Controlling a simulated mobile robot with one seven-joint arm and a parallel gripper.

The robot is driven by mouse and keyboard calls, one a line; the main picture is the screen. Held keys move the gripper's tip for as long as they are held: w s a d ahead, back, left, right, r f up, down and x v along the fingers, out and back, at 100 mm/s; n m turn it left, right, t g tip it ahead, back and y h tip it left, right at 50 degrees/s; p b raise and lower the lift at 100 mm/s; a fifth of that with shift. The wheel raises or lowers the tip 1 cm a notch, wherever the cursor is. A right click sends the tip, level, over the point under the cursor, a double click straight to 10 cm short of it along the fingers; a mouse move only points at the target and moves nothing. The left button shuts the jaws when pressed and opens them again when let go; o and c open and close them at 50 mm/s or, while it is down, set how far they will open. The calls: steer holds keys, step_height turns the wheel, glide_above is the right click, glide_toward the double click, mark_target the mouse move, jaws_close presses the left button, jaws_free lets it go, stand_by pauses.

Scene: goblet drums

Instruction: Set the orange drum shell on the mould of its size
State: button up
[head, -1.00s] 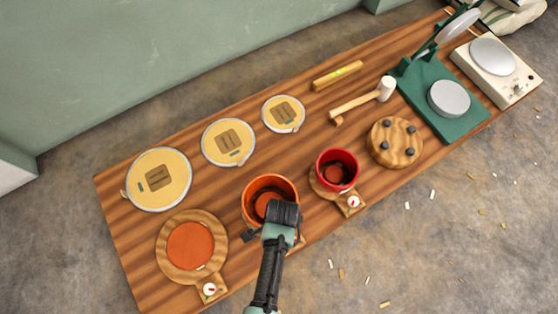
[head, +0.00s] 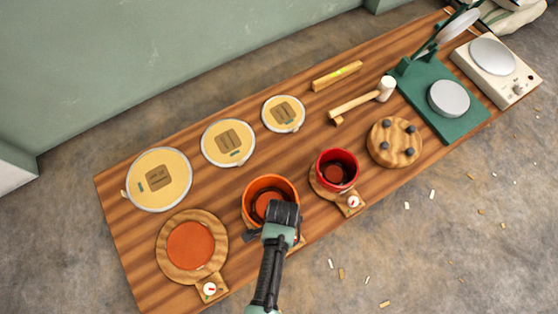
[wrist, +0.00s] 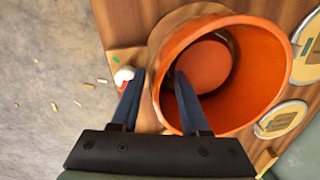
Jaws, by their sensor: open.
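The orange drum shell (head: 250,205) stands at the middle of the bench's front edge, over the middle mould, whose wooden base (wrist: 190,18) shows beside it in the wrist view. A reddish disc (wrist: 204,66) shows inside the shell; I cannot tell whether the shell is fully down. My gripper (wrist: 160,82) is open at the shell's near rim, one finger inside the wall and one outside. In the head view my gripper (head: 268,232) hides part of the shell. The large mould (head: 168,262), with a bare orange disc, lies to the left.
A red drum shell (head: 324,184) stands on the small mould (head: 316,189) to the right. Three round drum heads (head: 228,142) lie along the back. A mallet (head: 362,101), a level (head: 337,76), a pegged wooden disc (head: 397,149) and a green press (head: 440,115) occupy the right.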

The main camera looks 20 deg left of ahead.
step_height(320, 180, up, 13)
steer(key=p, duration=0.8)
steer(key=shift+s+d, duration=0.35)
steer(key=shift+w, duration=0.1)
